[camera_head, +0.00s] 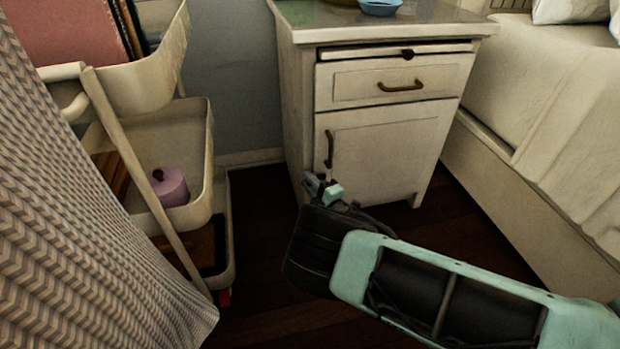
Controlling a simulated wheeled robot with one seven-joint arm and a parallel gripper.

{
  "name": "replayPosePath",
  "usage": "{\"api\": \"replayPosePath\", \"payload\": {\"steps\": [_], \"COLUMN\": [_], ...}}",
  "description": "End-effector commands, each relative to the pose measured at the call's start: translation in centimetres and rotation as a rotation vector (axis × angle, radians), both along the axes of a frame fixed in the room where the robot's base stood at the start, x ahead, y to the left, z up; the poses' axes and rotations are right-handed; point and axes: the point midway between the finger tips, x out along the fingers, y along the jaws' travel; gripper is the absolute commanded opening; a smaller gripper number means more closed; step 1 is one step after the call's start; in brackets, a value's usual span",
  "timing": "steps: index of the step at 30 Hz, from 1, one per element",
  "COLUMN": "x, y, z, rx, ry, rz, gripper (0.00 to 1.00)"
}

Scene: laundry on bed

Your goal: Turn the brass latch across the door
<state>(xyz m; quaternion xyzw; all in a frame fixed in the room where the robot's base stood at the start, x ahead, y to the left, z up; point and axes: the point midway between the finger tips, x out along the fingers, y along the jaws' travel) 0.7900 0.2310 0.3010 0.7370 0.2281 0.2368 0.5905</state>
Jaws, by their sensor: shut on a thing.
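The white cabinet door (385,155) is closed, below a drawer. A brass pull (328,148) stands upright near the door's left edge. My gripper (323,187) is at the door's lower left edge, just below this pull. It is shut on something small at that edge. The fingers hide most of it; from its place it appears to be the brass latch, but its angle cannot be told.
A white cart (208,150) with a lilac pot (170,187) stands left of the cabinet. A bed (560,130) is close on the right. A blue bowl (380,7) sits on the cabinet top. Dark floor (262,215) is clear between cart and cabinet.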

Motion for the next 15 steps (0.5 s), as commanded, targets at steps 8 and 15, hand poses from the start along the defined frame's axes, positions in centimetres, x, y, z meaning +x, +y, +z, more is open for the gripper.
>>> {"api": "replayPosePath", "payload": {"steps": [8,15], "x": [-0.05,-0.04], "y": [-0.13,-0.15], "z": [-0.06,-0.16], "rx": [-0.15,-0.207], "ry": [-0.038,-0.057], "rz": [-0.002,-0.003], "gripper": [0.0,0.0]}}
